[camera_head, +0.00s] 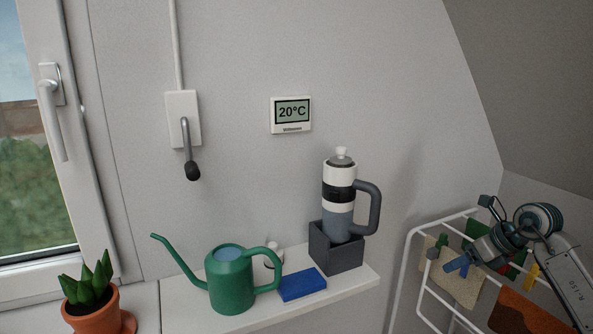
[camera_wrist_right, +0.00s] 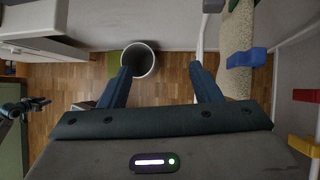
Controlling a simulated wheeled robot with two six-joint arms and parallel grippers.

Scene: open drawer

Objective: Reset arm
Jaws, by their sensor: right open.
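My right arm comes in from the right edge of the head view. Its gripper (camera_head: 450,260) is at the drying rack, its fingers pointing down and left. In the right wrist view the two dark blue fingers (camera_wrist_right: 160,72) stand wide apart with nothing between them. Beyond them lie the wooden floor and a round white bin (camera_wrist_right: 140,58). My left gripper does not show clearly in either view.
A white drying rack (camera_head: 408,262) with cloths and coloured pegs is close to my right gripper. A shelf (camera_head: 350,284) holds a green watering can (camera_head: 230,281), a blue block (camera_head: 302,285) and a flask (camera_head: 340,190) in a grey box (camera_head: 335,251). A potted plant (camera_head: 96,314) stands left.

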